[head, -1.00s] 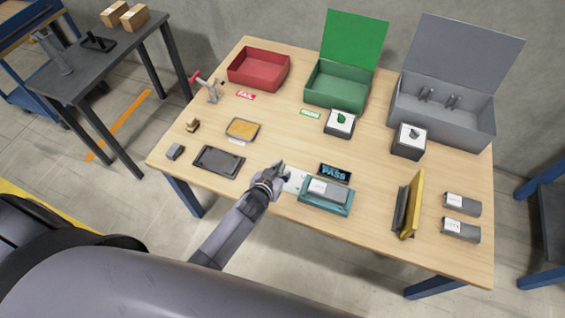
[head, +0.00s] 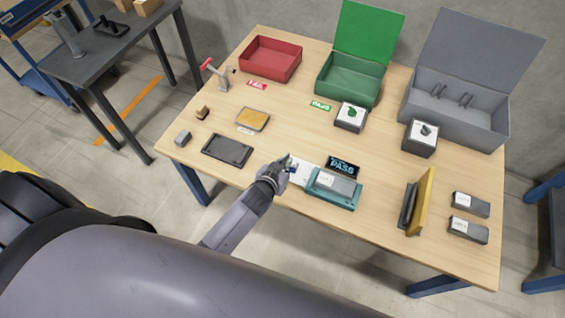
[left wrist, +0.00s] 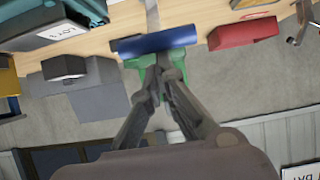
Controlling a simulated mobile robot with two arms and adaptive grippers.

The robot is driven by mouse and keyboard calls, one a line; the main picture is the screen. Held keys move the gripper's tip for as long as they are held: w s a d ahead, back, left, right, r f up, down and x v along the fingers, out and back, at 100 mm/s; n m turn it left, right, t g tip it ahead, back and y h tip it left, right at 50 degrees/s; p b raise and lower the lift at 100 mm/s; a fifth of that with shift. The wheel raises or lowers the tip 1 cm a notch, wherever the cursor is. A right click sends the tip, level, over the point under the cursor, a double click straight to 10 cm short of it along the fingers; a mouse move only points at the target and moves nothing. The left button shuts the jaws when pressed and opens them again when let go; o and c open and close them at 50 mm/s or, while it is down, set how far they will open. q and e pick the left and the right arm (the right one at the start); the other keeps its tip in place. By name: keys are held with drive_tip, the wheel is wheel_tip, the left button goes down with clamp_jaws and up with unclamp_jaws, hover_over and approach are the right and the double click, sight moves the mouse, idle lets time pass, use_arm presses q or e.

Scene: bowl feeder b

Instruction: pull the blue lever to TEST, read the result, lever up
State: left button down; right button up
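The blue lever's handle (left wrist: 180,39) lies crosswise at my left gripper's fingertips in the left wrist view. My left gripper (head: 290,164) is at the left end of the teal test fixture (head: 332,199). Its fingers (left wrist: 160,68) are drawn close together at the handle, and their tips are partly hidden there. In the head view the gripper mostly hides the lever. A grey labelled block (head: 338,184) sits in the fixture. The display (head: 344,168) behind it reads PASS in bright blue letters. My right gripper is not in view.
Behind stand a red bin (head: 270,62) by a FAIL label, an open green bin (head: 347,90) by a PASS label and a grey box (head: 455,118). A yellow upright piece (head: 424,203) and two grey blocks (head: 470,205) are on the right. A dark tray (head: 227,150) lies left.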

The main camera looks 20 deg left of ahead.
use_arm(q)
drive_tip(key=w+r+p, duration=0.2)
drive_tip(key=r, duration=0.1)
drive_tip(key=shift+s, duration=0.2)
drive_tip(key=v, duration=0.9)
drive_tip(key=shift+f+b, duration=0.25)
drive_tip(key=shift+b, duration=0.15)
drive_tip(key=shift+s, duration=0.1)
drive_tip(key=shift+f, duration=0.1)
